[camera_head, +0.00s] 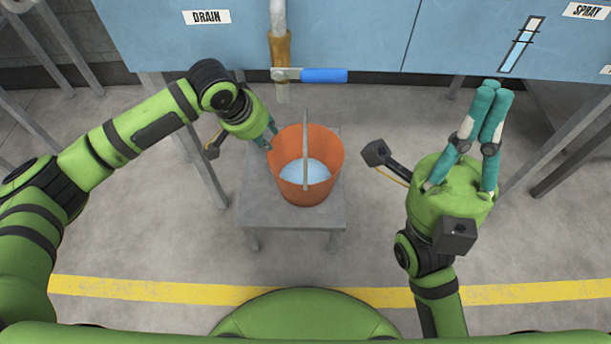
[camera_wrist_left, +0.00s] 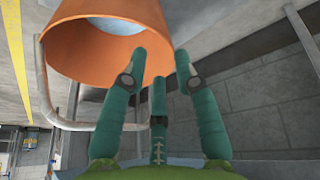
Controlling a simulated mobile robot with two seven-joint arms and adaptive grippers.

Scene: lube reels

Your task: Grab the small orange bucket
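The small orange bucket (camera_head: 319,190) stands upright on a small grey table (camera_head: 260,205) in the head view, with light blue contents inside. Its thin grey handle stands up across the opening. My left gripper (camera_head: 268,134) is at the bucket's upper left, beside its rim. In the left wrist view, my left gripper's (camera_wrist_left: 160,62) teal fingers are apart with nothing between them. The bucket (camera_wrist_left: 80,55) lies beyond them, and its handle loops past at lower left, partly hidden by a finger. My right gripper (camera_head: 491,90) is empty at the right, fingertips close together; how open it is cannot be told.
A blue cabinet (camera_head: 370,25) with a "DRAIN" label stands behind. A tap with a blue lever (camera_head: 323,75) hangs just above and behind the bucket. Metal legs (camera_head: 200,150) stand near my left arm. Bare floor (camera_head: 365,240) lies in front.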

